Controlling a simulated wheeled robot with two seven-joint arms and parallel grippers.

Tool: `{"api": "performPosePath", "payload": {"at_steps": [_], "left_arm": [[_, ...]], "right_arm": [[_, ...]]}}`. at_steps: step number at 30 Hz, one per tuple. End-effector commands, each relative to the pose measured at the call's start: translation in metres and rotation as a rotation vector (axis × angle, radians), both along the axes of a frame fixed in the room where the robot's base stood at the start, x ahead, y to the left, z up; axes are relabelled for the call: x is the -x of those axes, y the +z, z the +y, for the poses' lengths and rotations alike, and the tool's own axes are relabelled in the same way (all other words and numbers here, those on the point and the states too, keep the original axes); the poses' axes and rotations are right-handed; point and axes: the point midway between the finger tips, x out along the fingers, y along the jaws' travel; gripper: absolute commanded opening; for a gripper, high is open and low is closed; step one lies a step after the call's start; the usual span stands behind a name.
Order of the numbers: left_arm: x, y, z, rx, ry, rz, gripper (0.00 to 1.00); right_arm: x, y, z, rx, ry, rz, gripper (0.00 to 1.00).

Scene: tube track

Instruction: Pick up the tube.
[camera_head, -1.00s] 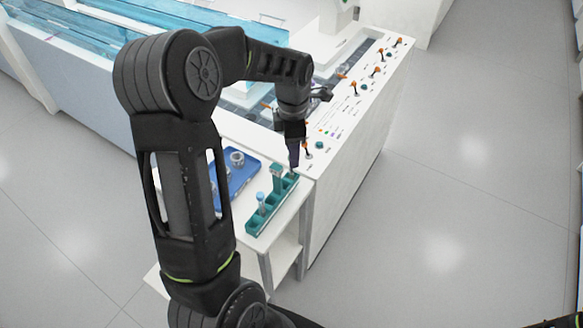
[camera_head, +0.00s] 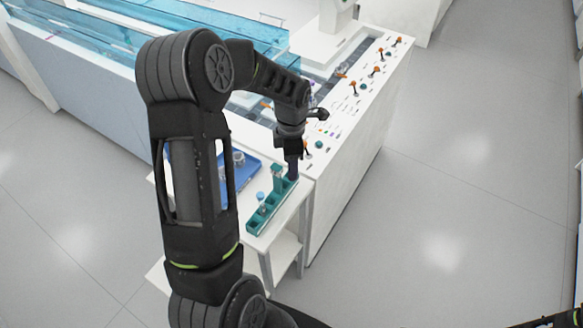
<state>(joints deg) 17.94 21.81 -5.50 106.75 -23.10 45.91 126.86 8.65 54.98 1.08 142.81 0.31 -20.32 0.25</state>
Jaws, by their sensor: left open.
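A small tube with a blue cap (camera_head: 261,196) stands upright in the teal rack (camera_head: 258,224) on the small white table.
A blue tray (camera_head: 246,172) with small round parts lies left of the rack, partly hidden behind my left arm. A white console (camera_head: 345,140) with orange levers stands close on the right. Clear floor (camera_head: 450,200) lies beyond it.

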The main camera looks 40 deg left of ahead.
Motion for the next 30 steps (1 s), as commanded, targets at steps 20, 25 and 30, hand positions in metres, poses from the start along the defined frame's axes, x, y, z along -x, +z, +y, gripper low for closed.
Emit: {"api": "performPosePath", "payload": {"at_steps": [20, 25, 30], "left_arm": [[0.0, 0.0003, 0.0, 0.0, 0.0, 0.0, 0.05], [-0.0001, 0.0003, 0.0001, 0.0, 0.0, 0.0, 0.0], [-0.0004, 0.0018, 0.0001, -0.001, 0.0, -0.001, 0.0]], "right_arm": [[0.0, 0.0001, 0.0001, 0.0, 0.0, 0.0, 0.0], [-0.0001, 0.0001, 0.0, 0.0, 0.0, 0.0, 0.0], [-0.0001, -0.0003, 0.0001, 0.0, 0.0, 0.0, 0.0]]}}
